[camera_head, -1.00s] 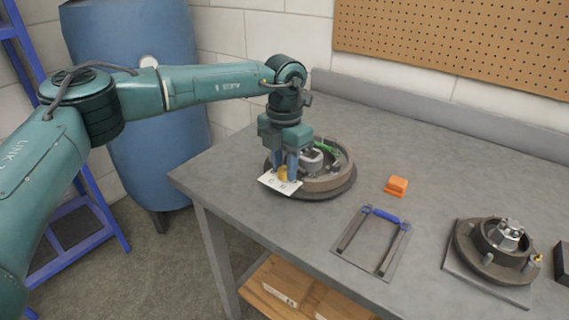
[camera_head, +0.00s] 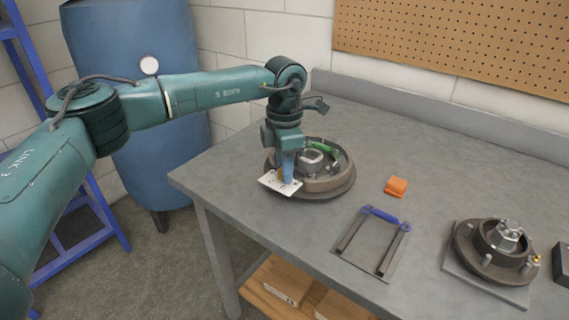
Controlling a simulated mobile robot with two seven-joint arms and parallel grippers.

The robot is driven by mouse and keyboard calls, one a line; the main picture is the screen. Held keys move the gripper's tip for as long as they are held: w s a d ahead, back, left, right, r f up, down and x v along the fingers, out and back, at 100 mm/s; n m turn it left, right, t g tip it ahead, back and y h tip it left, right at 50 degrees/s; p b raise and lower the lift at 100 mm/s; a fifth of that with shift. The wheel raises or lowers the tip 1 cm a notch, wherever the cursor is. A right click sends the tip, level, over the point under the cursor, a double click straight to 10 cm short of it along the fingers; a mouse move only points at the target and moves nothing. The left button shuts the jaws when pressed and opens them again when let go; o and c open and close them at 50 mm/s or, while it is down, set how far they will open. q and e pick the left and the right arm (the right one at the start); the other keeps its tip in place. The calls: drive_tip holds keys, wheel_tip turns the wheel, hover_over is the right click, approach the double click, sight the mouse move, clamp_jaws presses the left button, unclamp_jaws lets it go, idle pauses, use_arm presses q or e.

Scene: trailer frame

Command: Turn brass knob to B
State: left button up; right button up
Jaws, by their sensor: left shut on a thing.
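My left gripper (camera_head: 286,172) points down at the front left of a round brown fixture (camera_head: 327,184) on the grey bench. Its fingers are shut on the brass knob, which they hide in this view. A white label plate (camera_head: 272,183) lies at the knob's foot, partly covered by the fingers. Its letters are too small and too covered to read, so I cannot tell where the knob points. My right gripper is not in view.
An orange block (camera_head: 396,187), a blue-handled frame tool (camera_head: 384,215) and a second round fixture (camera_head: 497,250) on a plate are to the right on the bench (camera_head: 240,170). A blue barrel (camera_head: 150,130) stands left of it.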

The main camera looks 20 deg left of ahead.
use_arm(q)
drive_tip(key=m, duration=1.5)
drive_tip(key=shift+m, duration=0.3)
drive_tip(key=m, duration=0.3)
drive_tip(key=shift+m, duration=0.3)
drive_tip(key=m, duration=0.3)
drive_tip(key=shift+m, duration=0.3)
drive_tip(key=m, duration=0.3)
drive_tip(key=shift+m, duration=2)
drive_tip(key=o, duration=1)
